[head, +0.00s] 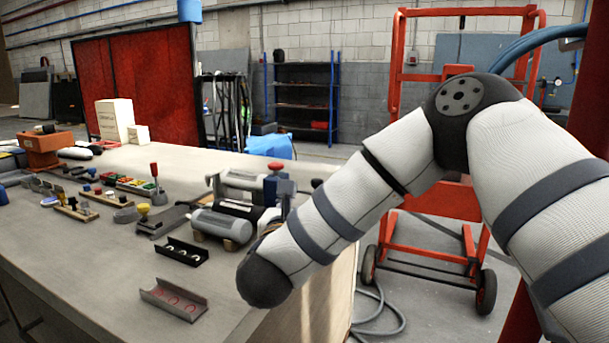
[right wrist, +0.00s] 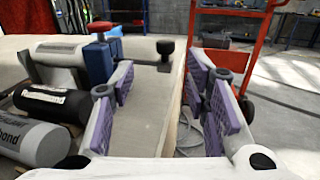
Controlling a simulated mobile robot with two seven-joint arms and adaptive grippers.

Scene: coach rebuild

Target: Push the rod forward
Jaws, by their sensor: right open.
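A short rod ending in a black knob (right wrist: 166,47) sticks out to the right from a blue block (right wrist: 100,62) in the right wrist view. A red knob (right wrist: 101,27) tops the block. In the head view, the red knob (head: 276,166) shows at the bench's right end, and a small black knob (head: 316,183) beside it. My right gripper (right wrist: 163,80) is open, with purple pads and nothing between them. The black knob appears beyond the gap between its fingers. In the head view my right arm covers this gripper. My left gripper is in no view.
Grey and black cylinders (right wrist: 48,104) lie left of my right gripper. Small trays (head: 174,299), levers and switches stand on the workbench (head: 75,255). Its right edge is close to the gripper. A red hand truck (head: 430,258) stands on the floor beyond.

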